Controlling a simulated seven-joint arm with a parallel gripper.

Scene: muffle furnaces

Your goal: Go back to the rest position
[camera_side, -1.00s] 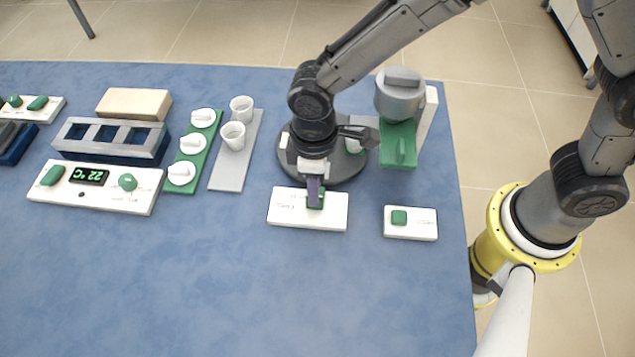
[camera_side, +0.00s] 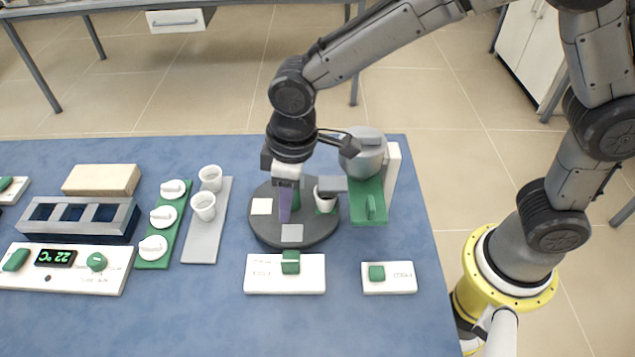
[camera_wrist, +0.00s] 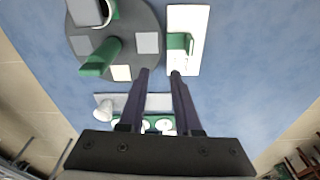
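My gripper (camera_side: 285,220) points down above the dark round plate (camera_side: 265,232) in the side view, a little behind the white panel (camera_side: 262,284) with a green switch (camera_side: 290,262). In the wrist view, the two purple fingers (camera_wrist: 159,71) stand apart with nothing between them. The green switch also shows in the wrist view (camera_wrist: 179,42), apart from the fingertips. The fingers partly cover the round plate in the side view.
The round plate carries pale squares, a green post (camera_wrist: 102,55) and a white cup (camera_side: 325,197). A grey pot-like device (camera_side: 366,160) stands right of it. A small panel (camera_side: 402,278), white cups (camera_side: 204,206) and a rack (camera_side: 120,217) share the table. The front is clear.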

